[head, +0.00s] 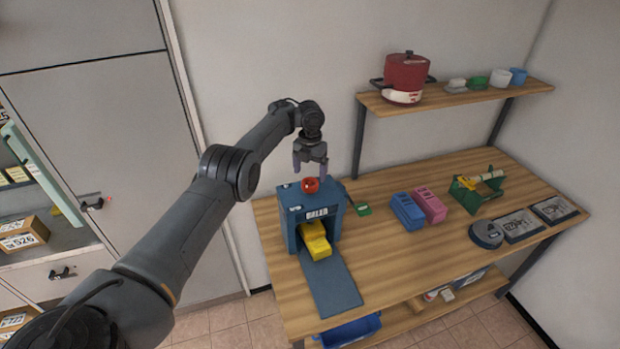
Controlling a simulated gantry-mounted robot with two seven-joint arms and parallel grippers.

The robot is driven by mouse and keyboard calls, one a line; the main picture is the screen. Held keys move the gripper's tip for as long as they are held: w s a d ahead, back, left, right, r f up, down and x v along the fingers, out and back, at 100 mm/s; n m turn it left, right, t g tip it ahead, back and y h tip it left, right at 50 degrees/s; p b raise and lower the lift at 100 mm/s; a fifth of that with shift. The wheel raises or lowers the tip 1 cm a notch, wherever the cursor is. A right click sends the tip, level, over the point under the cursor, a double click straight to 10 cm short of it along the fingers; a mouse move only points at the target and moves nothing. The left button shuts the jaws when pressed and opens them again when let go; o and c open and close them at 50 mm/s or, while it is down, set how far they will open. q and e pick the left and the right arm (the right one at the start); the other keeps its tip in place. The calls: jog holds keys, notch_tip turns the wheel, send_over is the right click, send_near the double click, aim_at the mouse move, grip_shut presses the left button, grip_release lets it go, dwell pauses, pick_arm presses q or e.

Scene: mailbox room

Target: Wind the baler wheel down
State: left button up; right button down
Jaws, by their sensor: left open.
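The baler (291,218) is a blue box-shaped machine near the left end of the wooden workbench. Its wheel (311,185) is a small red ring on top. A yellow block (315,240) sits in the baler's front opening, on a dark blue ramp (332,285) that runs toward the bench's front edge. My left gripper (310,169) is open and points down just above the wheel. I cannot tell whether its fingers touch the wheel. My right gripper is not in view.
Blue and pink holders (407,211), a green rack (474,193) and dark flat devices (521,225) stand on the bench (390,265) to the right. A shelf (450,97) above carries a red pot (406,75). Bench surface right of the ramp is clear.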

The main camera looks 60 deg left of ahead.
aim_at(310, 182)
pick_arm(q)
notch_tip(310, 182, up, 7)
jog(key=shift+f, duration=0.2)
dwell(0.6)
